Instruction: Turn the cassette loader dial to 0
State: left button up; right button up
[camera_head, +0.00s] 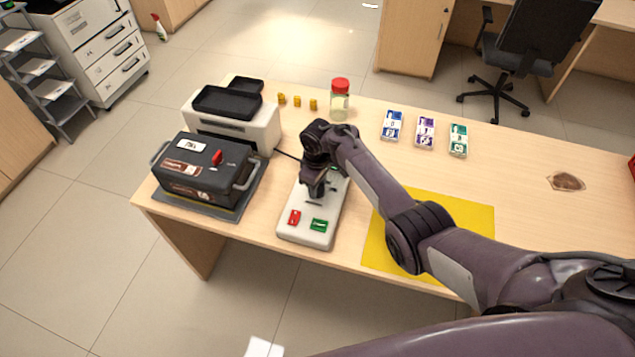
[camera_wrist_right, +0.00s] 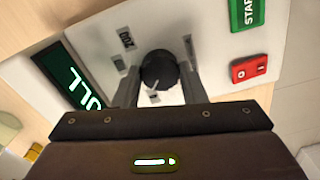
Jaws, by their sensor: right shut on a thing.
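The cassette loader (camera_head: 307,238) is a pale box near the table's front edge, with a red switch (camera_head: 294,217) and a green START button (camera_head: 319,225). In the right wrist view, its black round dial (camera_wrist_right: 158,68) sits between the two fingers of my right gripper (camera_wrist_right: 160,78), which is shut on it. A label reading 200 (camera_wrist_right: 126,39) is beside the dial; other small labels around it are too blurred to read. A dark display (camera_wrist_right: 72,77) shows green letters, partly cut off. In the head view my right gripper (camera_head: 314,189) hides the dial. My left gripper is not in view.
A dark cash case (camera_head: 205,178) on a grey mat and a white printer-like machine (camera_head: 262,130) stand left of the loader. A red-lidded jar (camera_head: 340,102) stands behind. A yellow mat (camera_head: 455,212) lies under my right arm. Banknote bundles (camera_head: 425,132) lie at the back right.

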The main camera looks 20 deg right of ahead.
jog(key=shift+n, duration=1.3)
jog(key=o, duration=1)
notch_tip(320, 180, up, 8)
jog(key=shift+f+p, duration=0.15)
jog(key=shift+p, duration=0.65)
